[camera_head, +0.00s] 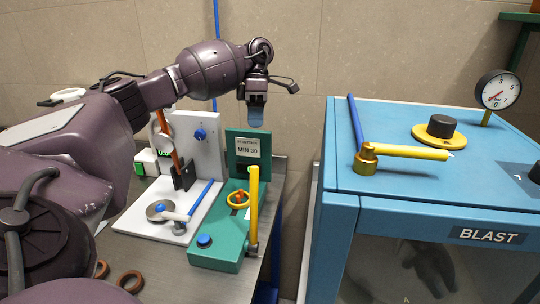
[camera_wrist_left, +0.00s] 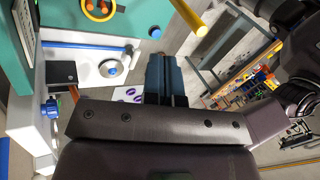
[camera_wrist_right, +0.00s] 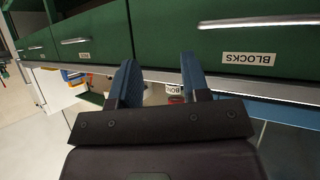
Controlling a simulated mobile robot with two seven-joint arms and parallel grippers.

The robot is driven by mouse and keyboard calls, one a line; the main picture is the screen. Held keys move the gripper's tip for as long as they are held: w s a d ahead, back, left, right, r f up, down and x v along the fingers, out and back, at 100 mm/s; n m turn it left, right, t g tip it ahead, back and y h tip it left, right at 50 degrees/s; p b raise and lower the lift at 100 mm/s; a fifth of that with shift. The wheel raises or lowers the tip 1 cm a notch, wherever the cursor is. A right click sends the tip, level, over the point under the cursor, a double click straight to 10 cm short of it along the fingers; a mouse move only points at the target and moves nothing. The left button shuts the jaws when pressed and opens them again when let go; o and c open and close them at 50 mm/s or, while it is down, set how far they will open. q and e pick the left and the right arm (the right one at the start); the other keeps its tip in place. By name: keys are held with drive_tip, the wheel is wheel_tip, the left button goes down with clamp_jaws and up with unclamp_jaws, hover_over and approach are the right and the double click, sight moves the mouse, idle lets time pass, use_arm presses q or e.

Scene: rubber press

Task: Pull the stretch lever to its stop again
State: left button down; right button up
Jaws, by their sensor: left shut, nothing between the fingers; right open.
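A green fixture (camera_head: 220,239) with a sign reading "MIN 30" on its upright plate stands on the metal bench. Its yellow lever (camera_head: 253,208) stands upright on the right side, and a yellow ring sits around an orange piece (camera_head: 238,198). The yellow lever (camera_wrist_left: 190,18) also shows at the top of the left wrist view. My left gripper (camera_head: 256,112) is shut and empty above the fixture, apart from the lever. My right gripper (camera_wrist_right: 158,78) is open and empty, facing green drawers, and is not visible in the head view.
A white fixture (camera_head: 206,150) with a blue-handled lever stands left of the green one. A blue blast cabinet (camera_head: 395,180) with a yellow handle and a gauge (camera_head: 498,90) is to the right. A drawer labelled "BLOCKS" (camera_wrist_right: 240,40) is close to my right gripper. Two brown rings lie on the bench.

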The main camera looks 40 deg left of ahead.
use_arm(q)
drive_tip(key=s+d+f+p, duration=0.1)
drive_tip(key=s+d+f, duration=0.4)
drive_tip(key=f, duration=0.3)
drive_tip(key=shift+s+d+p, duration=0.15)
drive_tip(key=shift+s+p, duration=0.2)
drive_tip(key=shift+s, duration=0.2)
use_arm(e)
drive_tip(key=shift+s+d+r, duration=0.15)
drive_tip(key=shift+s+r, duration=0.25)
drive_tip(key=shift+r, duration=0.1)
use_arm(q)
drive_tip(key=shift+s+f, duration=0.1)
use_arm(e)
drive_tip(key=shift+w+r, duration=0.15)
drive_tip(key=shift+w, duration=0.25)
